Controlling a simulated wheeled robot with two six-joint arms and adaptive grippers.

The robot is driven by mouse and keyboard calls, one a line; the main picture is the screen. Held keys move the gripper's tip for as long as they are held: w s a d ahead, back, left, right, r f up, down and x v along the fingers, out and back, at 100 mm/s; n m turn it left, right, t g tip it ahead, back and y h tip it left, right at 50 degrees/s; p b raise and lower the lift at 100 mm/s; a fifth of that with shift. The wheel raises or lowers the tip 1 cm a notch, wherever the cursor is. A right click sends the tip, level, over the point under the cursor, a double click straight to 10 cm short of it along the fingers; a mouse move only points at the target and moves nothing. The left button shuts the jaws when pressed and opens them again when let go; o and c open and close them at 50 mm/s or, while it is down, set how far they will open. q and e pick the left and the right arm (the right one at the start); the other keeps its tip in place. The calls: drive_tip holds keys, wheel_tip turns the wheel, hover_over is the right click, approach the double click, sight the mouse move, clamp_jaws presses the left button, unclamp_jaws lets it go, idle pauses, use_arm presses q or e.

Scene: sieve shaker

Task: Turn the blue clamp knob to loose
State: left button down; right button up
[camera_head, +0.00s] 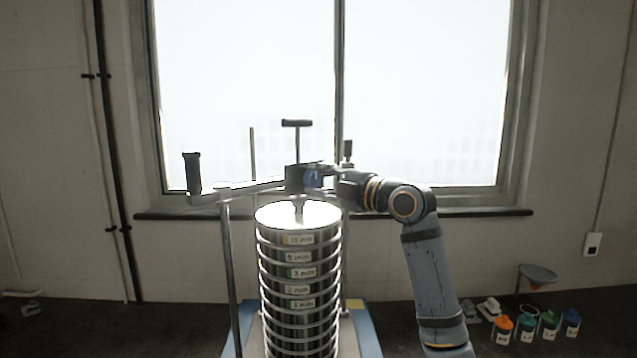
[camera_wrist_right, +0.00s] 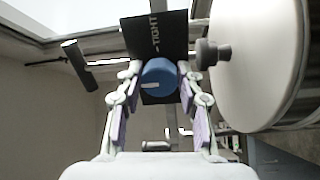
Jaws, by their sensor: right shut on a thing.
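The blue clamp knob (camera_head: 313,179) sits on the dark clamp block (camera_head: 294,178) above the sieve stack. In the right wrist view the knob (camera_wrist_right: 160,78) shows a white mark on its face, pointing to the left. Behind it is a black plate (camera_wrist_right: 153,38) with the word TIGHT and a short line above the knob. My right gripper (camera_head: 333,178) reaches in from the right and is shut on the knob, its fingers on both sides of it in the right wrist view (camera_wrist_right: 160,80). My left gripper is not in view.
A tall sieve stack (camera_head: 299,240) stands under the clamp bar. The bar (camera_head: 240,187) has an upright black handle (camera_head: 193,173) at left, and a T-handle (camera_head: 297,123) rises at the middle. Several coloured bottles (camera_head: 549,323) and a funnel (camera_head: 538,274) are at the right.

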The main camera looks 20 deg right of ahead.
idle(0.4)
drive_tip(key=o, duration=1.2)
drive_tip(key=shift+c, duration=0.2)
drive_tip(key=shift+s+d, duration=0.1)
drive_tip(key=v, duration=1.1)
drive_tip(key=shift+s, duration=0.4)
drive_tip(key=shift+d+f, duration=0.1)
